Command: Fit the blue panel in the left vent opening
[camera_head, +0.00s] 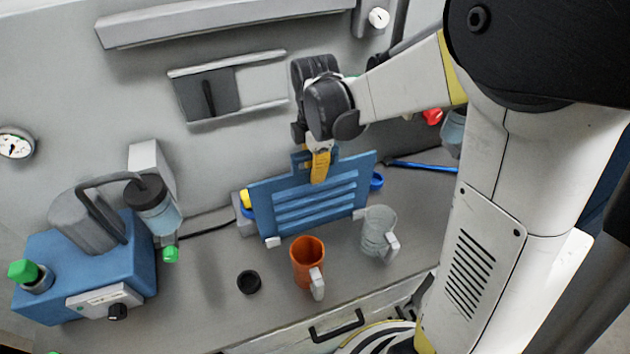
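The blue panel (315,205) has several horizontal slots and a raised tab at its top edge. It stands tilted in the picture at the back of the counter, with small white blocks at its lower corners. My gripper (320,167) is above it, pointing down, with a yellow fingertip in front of the tab. The other finger is hidden, so its grip on the tab cannot be judged. On the wall at upper left, a dark grey plate (190,97) with a black upright handle or slot sits between two pale rails. I cannot tell whether this is the left vent opening.
An orange mug (306,265) and a clear mug (378,235) stand in front of the panel. A black ring (249,282) lies left of them. A blue machine (85,265) fills the left counter. A blue tool (420,166) lies at right. My arm hides the far right.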

